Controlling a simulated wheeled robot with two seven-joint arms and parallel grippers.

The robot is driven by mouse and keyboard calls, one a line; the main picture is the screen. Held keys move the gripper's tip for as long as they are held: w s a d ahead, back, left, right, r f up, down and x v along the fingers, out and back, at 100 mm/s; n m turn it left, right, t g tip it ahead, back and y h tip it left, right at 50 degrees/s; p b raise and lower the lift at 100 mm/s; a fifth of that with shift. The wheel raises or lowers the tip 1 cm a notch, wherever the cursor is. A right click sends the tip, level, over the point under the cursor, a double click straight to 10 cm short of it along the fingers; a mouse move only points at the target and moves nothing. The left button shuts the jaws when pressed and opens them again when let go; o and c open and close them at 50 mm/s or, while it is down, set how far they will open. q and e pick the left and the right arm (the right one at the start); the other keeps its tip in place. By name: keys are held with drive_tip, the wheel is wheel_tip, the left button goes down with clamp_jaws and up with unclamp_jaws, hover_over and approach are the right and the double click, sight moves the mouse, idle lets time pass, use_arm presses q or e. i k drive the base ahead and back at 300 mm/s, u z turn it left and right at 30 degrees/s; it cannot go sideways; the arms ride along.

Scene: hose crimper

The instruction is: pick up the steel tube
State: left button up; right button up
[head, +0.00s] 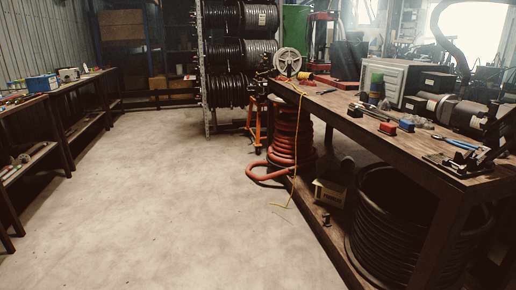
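Thin grey rod-like pieces (371,112) lie on the wooden workbench (349,124) at the right in the head view. One of them may be the steel tube, but they are too small to tell for sure. A larger grey and black cylinder (453,112) lies farther right on the same bench. Neither of my grippers can be made out in the head view.
The concrete floor (170,200) at left is clear.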

sight(396, 119)
drive_tip(key=u, duration=0.3)
drive_tip(key=i, duration=2.7)
drive_tip(key=z, duration=0.65)
drive_tip(key=i, duration=1.65)
drive_tip(key=z, duration=1.8)
drive_tip(key=i, duration=0.75)
drive_tip(key=z, duration=0.45)
